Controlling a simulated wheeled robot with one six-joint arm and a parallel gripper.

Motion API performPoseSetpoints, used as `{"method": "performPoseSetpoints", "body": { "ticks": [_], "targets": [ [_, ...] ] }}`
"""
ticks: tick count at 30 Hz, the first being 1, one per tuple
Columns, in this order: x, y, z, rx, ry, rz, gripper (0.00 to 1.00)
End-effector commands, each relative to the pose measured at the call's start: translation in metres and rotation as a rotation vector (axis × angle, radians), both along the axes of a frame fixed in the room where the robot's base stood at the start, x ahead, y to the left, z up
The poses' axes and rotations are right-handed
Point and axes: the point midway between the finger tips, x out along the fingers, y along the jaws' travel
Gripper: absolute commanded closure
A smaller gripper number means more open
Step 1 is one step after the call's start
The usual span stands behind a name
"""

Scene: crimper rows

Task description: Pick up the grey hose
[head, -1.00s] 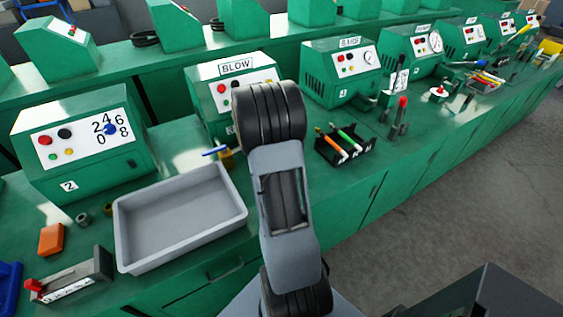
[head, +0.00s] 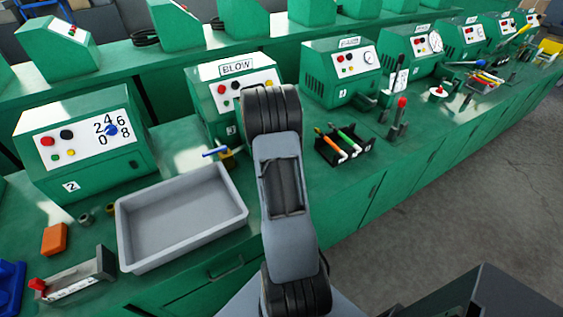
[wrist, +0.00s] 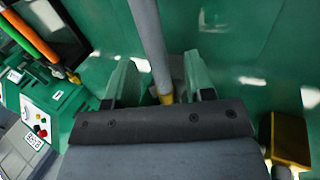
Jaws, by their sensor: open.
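The grey hose (wrist: 148,35) shows in the wrist view as a grey tube running down from the top edge, with a yellowish end piece (wrist: 166,98) near my gripper. My gripper (wrist: 160,80) is open, with one finger on each side of the hose. Gaps show between the hose and both fingers, so I see no grip on it. The palm hides what lies below the end piece. In the head view my arm covers the gripper, and I cannot make out the grey hose there.
A black rack (head: 333,155) holding orange and green tubes stands right of my arm; these tubes also show at the wrist view's upper left. A brass-coloured block (wrist: 290,138) is at its lower right. A grey tray (head: 130,258) and the BLOW machine (head: 209,95) stand left.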

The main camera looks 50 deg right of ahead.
Motion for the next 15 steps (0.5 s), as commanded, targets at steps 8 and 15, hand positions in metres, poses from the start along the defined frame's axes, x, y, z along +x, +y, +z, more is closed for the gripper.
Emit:
{"method": "performPoseSetpoints", "body": {
  "ticks": [8,15],
  "targets": [
    [0.0001,0.0002,0.0002,0.000,0.000,0.000,0.71],
    [0.0000,0.0003,0.0002,0.000,0.001,0.000,0.94]
  ]
}}
